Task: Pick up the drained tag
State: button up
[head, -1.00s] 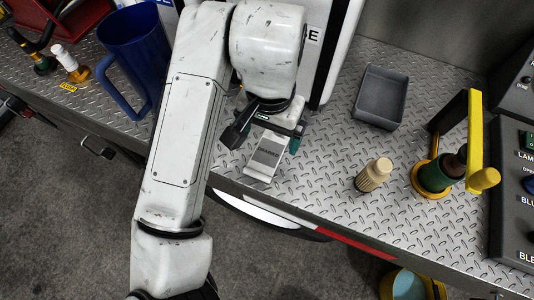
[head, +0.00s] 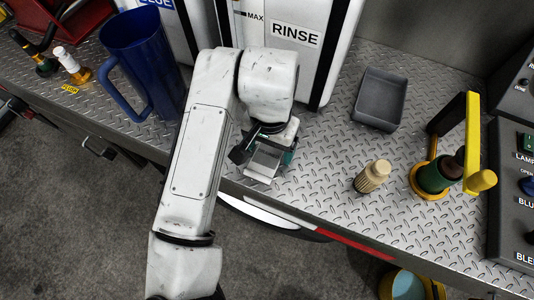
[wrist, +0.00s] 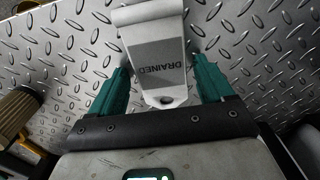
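The drained tag is a pale metal plate with a grey panel lettered DRAINED and a hole in its near end. It shows in the wrist view (wrist: 157,60) and, partly hidden, in the head view (head: 261,165) near the deck's front edge. My gripper (wrist: 161,68) has two teal fingers, one on each side of the tag, with narrow gaps between them and it. The gripper is open around the tag. In the head view my gripper (head: 267,157) is over the tag, and my wrist hides part of it.
The treadplate deck (head: 320,185) is clear right of the tag. Farther right are a beige ribbed cap (head: 372,176), a grey tray (head: 380,98) and a yellow-handled valve (head: 437,176). The white RINSE tank (head: 310,60) stands behind, a blue jug (head: 140,60) left.

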aim_at(270, 153)
jog(key=c, duration=0.8)
jog(key=shift+c, duration=0.2)
jog(key=shift+r, duration=0.1)
jog(key=shift+r, duration=0.45)
notch_tip(270, 153, up, 2)
jog(key=shift+s+d+r+b, duration=0.1)
jog(key=shift+r+b, duration=0.15)
jog(key=shift+b, duration=0.1)
jog(key=s+d+r, duration=0.6)
jog(key=s+r, duration=0.3)
jog(key=s, duration=0.3)
jog(key=shift+s+r+p, duration=0.2)
jog(key=shift+r+p, duration=0.05)
jog(key=shift+p, duration=0.1)
